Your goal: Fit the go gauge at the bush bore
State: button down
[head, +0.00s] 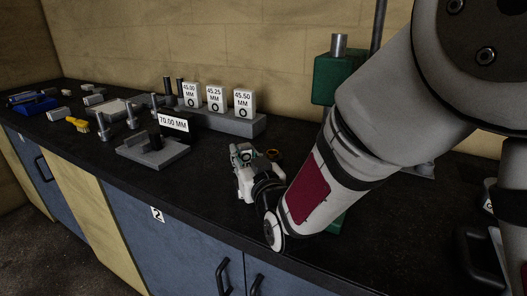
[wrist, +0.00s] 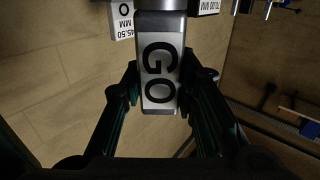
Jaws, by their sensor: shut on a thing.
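My gripper (head: 243,160) is shut on the go gauge (wrist: 159,98), a grey block with a dark "GO" on its light face. In the wrist view the gauge sits between the two dark fingers (wrist: 160,70), and a grey end continues past the top edge. In the head view the gripper is above the dark bench top, and the gauge is small and partly covered by the fingers. I cannot make out the bush bore.
A green press-like stand (head: 330,78) is behind my arm.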

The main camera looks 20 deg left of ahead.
jog(key=shift+f+b, duration=0.6)
jog(key=shift+f, duration=0.1)
jog(key=c, duration=1.2)
grip_release()
jog(key=v, duration=0.7)
jog(key=shift+s+d+r, duration=0.1)
jog(key=shift+s+d, duration=0.1)
jog(key=shift+s, duration=0.05)
